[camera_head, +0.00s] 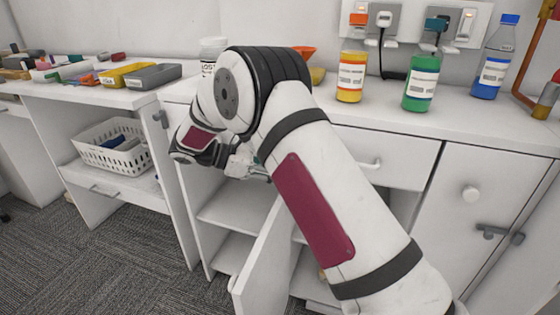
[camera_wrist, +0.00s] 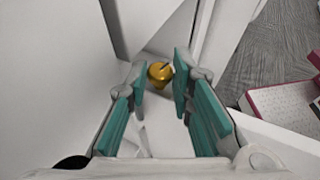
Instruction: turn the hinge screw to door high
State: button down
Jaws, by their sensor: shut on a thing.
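The hinge screw (camera_wrist: 159,72) is a gold, round-headed piece with a dark slot, seen in the wrist view between my fingertips. My gripper (camera_wrist: 161,76) has teal pads and is shut on the screw, one finger on each side. In the head view my gripper (camera_head: 262,171) reaches into the low cabinet opening near the top of an open white door (camera_head: 264,257). The screw cannot be made out there. My arm hides part of the door and the opening.
A yellow-labelled bottle (camera_head: 351,76), a green bottle (camera_head: 421,83) and a blue bottle (camera_head: 494,58) stand on the counter (camera_head: 460,123). A white basket (camera_head: 118,158) sits on a shelf at left. Grey carpet (camera_head: 110,255) is clear at lower left.

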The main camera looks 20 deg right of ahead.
jog(key=shift+w+m+g+y+p, duration=0.2)
jog(key=shift+m+g+y+p, duration=0.3)
jog(key=shift+m+g, duration=0.65)
jog(key=shift+g, duration=0.25)
jog(key=c, duration=1.5)
grip_release()
jog(key=shift+o, duration=0.2)
jog(key=shift+w, duration=0.1)
jog(key=v, duration=0.8)
jog(key=shift+o, duration=0.2)
